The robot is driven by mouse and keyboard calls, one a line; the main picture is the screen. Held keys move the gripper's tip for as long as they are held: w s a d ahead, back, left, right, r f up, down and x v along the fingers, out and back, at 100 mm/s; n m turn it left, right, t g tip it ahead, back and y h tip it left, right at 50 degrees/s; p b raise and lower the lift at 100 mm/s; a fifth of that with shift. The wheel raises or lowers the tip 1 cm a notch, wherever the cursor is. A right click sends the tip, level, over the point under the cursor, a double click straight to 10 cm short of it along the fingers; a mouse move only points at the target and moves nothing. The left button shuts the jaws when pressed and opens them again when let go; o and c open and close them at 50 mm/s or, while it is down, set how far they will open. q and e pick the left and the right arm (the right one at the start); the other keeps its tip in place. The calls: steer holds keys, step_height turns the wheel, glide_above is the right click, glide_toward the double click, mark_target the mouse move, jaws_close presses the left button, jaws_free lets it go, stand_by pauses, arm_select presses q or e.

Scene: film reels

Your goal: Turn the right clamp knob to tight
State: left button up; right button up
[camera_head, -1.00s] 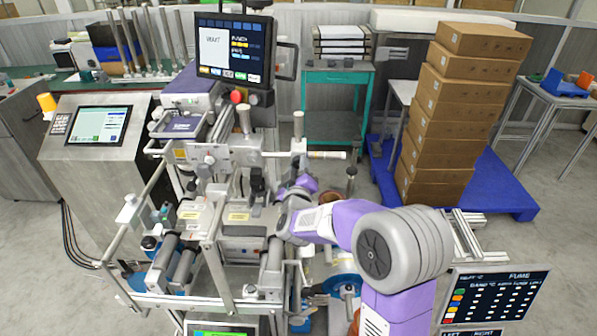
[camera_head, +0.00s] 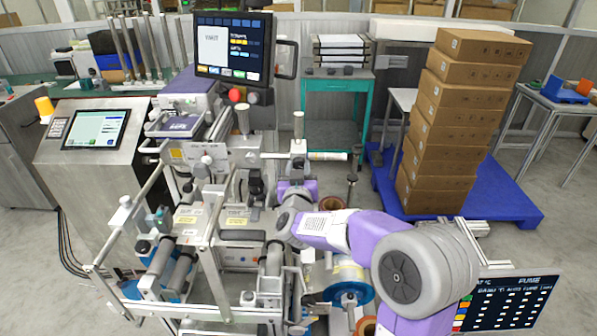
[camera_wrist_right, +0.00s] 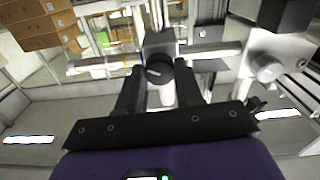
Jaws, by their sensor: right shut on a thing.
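The right clamp knob (camera_wrist_right: 158,72) is a small round black knob with a pale pointer line on its face. It sits on a grey clamp block (camera_wrist_right: 160,45) on a pale horizontal bar. My right gripper (camera_wrist_right: 159,84) has one dark finger on each side of the knob and is shut on it. In the head view my right gripper (camera_head: 298,173) is just below the clamp block, by the machine's middle; its fingers are small there and the knob cannot be made out. My left gripper is not in view.
A monitor (camera_head: 232,47) stands above the machine. A film roll (camera_head: 331,203) and a blue reel (camera_head: 349,284) lie close to my right arm. Stacked cartons (camera_head: 455,115) stand on a blue pallet (camera_head: 500,200) at the right. Rails and rollers crowd the left.

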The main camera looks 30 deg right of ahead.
stand_by(0.4)
steer(key=o, duration=1)
steer(key=shift+o, duration=0.2)
steer(key=p+v, duration=0.1)
steer(key=v, duration=0.6)
steer(key=shift+s+a, duration=0.2)
steer(key=shift+s, duration=0.05)
